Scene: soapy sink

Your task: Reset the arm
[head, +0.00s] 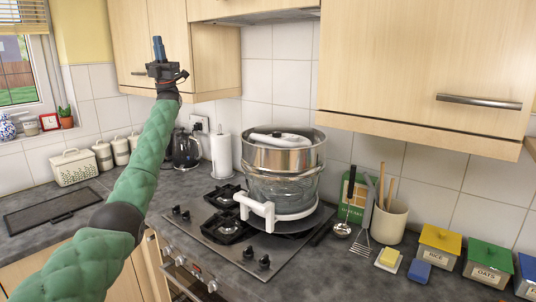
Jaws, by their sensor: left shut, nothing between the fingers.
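My left arm comes in from the lower left in a green padded sleeve and reaches up. My left gripper (159,48) is at its top, pointing upward, with its blue-grey fingers together and nothing between them. It is in the air in front of the wall cupboards, well above the counter, and touches nothing that I can see. My right gripper does not show in the head view.
A hob (215,240) bears stacked pots (285,157). A kettle (187,148), a paper roll (221,157) and a basket (73,167) stand behind. A utensil crock (389,221) and boxes (438,246) stand at right. Wall cupboards (430,70) hang above.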

